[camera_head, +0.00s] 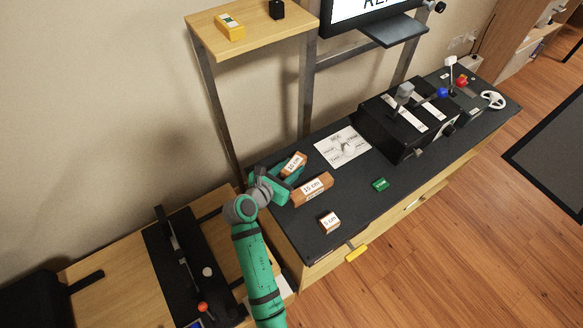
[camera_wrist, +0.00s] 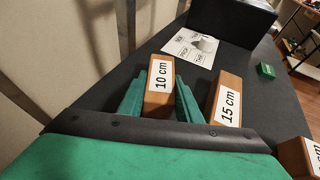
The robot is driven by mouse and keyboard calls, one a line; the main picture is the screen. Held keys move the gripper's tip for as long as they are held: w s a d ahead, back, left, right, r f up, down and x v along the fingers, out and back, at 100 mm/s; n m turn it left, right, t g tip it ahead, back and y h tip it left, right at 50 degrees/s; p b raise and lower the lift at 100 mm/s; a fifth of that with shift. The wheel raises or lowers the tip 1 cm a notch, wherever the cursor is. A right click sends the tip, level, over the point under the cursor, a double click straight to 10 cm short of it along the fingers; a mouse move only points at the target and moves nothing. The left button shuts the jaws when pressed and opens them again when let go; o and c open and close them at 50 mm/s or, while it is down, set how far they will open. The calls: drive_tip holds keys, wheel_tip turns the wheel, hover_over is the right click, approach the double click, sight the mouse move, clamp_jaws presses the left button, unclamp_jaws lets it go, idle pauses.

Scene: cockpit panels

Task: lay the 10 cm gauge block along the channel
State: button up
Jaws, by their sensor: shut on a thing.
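The wooden gauge block marked 10 cm (camera_head: 294,163) is at the left end of the dark countertop. In the wrist view the same 10 cm block (camera_wrist: 159,88) is between my two green fingers. My gripper (camera_head: 286,181) is shut on it; I cannot tell whether the block touches the countertop. The block marked 15 cm (camera_head: 312,188) lies just right of my gripper and also shows in the wrist view (camera_wrist: 227,100). The block marked 5 cm (camera_head: 329,222) lies nearer the front edge. I cannot surely make out the channel.
A white dial card (camera_head: 342,147) lies behind the blocks. A black lever box (camera_head: 408,118) stands farther right. A small green block (camera_head: 380,184) lies near the front edge. A black panel with a long bar (camera_head: 184,262) is at lower left. A metal-framed shelf (camera_head: 262,36) rises behind.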

drive_tip(key=o, duration=1.1)
drive_tip(key=shift+f, duration=0.1)
